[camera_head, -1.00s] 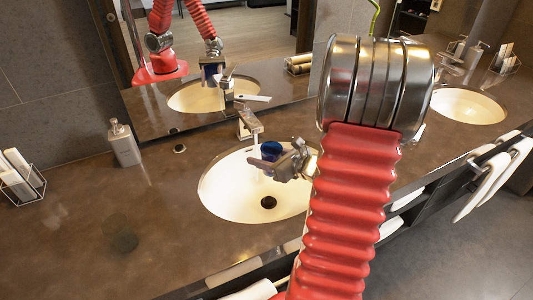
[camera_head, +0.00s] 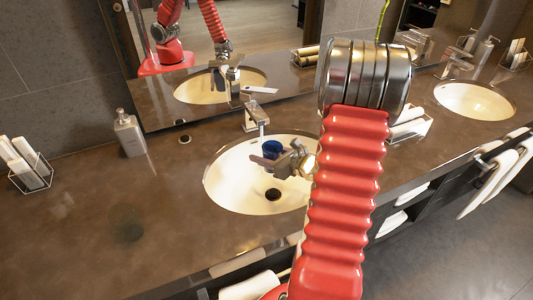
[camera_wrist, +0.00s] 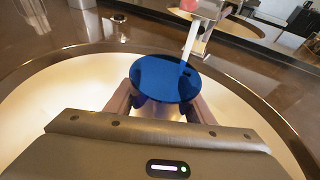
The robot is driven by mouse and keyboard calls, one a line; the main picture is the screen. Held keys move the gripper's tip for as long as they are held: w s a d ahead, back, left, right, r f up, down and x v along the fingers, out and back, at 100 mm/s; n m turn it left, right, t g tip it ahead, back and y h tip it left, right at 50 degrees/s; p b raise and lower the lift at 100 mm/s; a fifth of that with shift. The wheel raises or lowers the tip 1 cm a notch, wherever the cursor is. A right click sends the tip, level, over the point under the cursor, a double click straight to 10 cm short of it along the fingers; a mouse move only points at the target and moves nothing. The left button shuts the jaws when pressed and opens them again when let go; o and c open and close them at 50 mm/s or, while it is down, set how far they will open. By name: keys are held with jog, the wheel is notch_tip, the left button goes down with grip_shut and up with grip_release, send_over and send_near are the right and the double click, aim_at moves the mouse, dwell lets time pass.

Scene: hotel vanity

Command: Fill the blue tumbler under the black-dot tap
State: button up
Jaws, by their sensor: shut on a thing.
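The blue tumbler (camera_head: 272,148) is held over the left basin, just below and in front of the chrome tap (camera_head: 252,112). My gripper (camera_head: 272,160) is shut on it, with a finger on each side. In the wrist view, the tumbler (camera_wrist: 165,78) is upright between my fingers, its round top facing the camera. A pale streak (camera_wrist: 189,42), which looks like water, runs from the tap down to the tumbler's far right rim. The water level inside cannot be told. A small black disc (camera_head: 184,138) sits on the counter left of this tap.
The white basin (camera_head: 225,185) has a dark drain (camera_head: 273,194). A soap bottle (camera_head: 129,133) and a wire rack with white items (camera_head: 27,165) stand left. A second basin (camera_head: 475,100) with its tap (camera_head: 455,65) is right. The mirror (camera_head: 215,50) stands close behind the tap.

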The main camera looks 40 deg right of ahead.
jog(key=shift+w, duration=0.1)
dwell(0.5)
jog(key=shift+w+d, duration=0.4)
jog(key=shift+w, duration=0.85)
jog(key=shift+w+d, duration=0.4)
jog(key=shift+w, duration=0.9)
jog(key=shift+w+d, duration=0.4)
jog(key=shift+w, duration=0.85)
dwell(0.4)
jog(key=shift+s+a, duration=0.4)
jog(key=shift+s, duration=1)
jog(key=shift+s+a, duration=0.4)
jog(key=shift+s, duration=0.95)
jog(key=shift+s+a, duration=0.4)
jog(key=shift+s, duration=1)
jog(key=shift+r, duration=0.1)
notch_tip(320, 180, up, 9)
jog(key=s, duration=0.2)
jog(key=shift+s+a+f, duration=0.2)
jog(key=shift+s+a, duration=0.2)
